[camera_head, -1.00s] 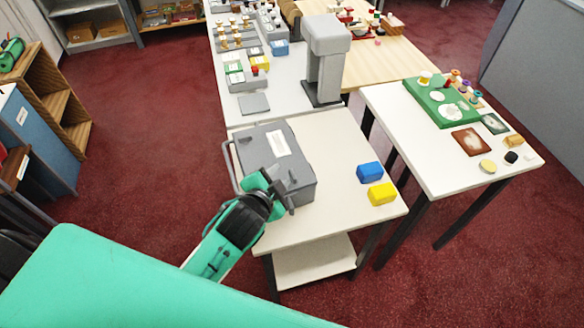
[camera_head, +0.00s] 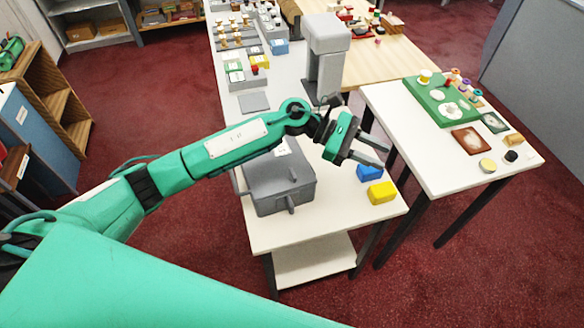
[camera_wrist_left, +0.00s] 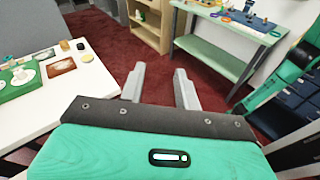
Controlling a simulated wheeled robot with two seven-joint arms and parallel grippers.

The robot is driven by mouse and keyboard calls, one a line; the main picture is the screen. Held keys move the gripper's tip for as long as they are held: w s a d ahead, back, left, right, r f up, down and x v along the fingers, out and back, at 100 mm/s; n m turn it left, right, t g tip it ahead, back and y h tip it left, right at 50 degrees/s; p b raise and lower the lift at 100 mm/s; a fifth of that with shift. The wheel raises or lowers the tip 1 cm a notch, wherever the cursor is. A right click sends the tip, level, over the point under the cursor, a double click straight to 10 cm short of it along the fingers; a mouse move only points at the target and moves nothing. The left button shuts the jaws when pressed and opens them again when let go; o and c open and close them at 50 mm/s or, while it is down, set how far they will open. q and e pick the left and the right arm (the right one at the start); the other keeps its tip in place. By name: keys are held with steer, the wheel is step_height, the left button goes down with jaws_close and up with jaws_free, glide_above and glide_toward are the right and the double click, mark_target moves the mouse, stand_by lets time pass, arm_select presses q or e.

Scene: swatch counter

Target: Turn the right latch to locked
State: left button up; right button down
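The grey case (camera_head: 275,180) stands closed on the white cart top. A grey lever-like latch (camera_head: 290,204) sticks out at its front face. I cannot tell whether it is locked, or clearly see a second latch. A small dark part (camera_head: 292,174) shows on the lid near the right. My left arm covers the case's far part and most of its label. My left gripper (camera_head: 376,154) is raised to the right of the case, beyond the blue block, apart from the latch. Its fingers are spread and empty, as the left wrist view (camera_wrist_left: 160,86) also shows. My right gripper is out of view.
A blue block (camera_head: 369,173) and a yellow block (camera_head: 382,193) lie on the cart (camera_head: 340,215), right of the case. A white table (camera_head: 440,172) with a green board (camera_head: 437,98) stands at the right. A grey stand (camera_head: 325,58) rises behind.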

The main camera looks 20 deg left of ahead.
arm_select(q)
steer(key=w+a+f+m+g+y, duration=0.1)
steer(key=w+a+f+m+y, duration=0.15)
steer(key=a+y, duration=0.2)
steer(key=w+a+f+m+g+y, duration=0.1)
steer(key=a+f+m+y, duration=0.15)
steer(key=a, duration=0.35)
steer(key=m+y, duration=0.3)
steer(key=y, duration=0.3)
glide_toward(293, 173)
steer(key=shift+g, duration=0.3)
steer(key=p+x, duration=0.6)
steer(key=x, duration=0.1)
steer(key=shift+w+f, duration=0.2)
steer(key=shift+f, duration=0.05)
steer(key=shift+s+d+f, duration=0.1)
steer(key=shift+s+f, duration=0.1)
steer(key=shift+f, duration=0.4)
jaws_close()
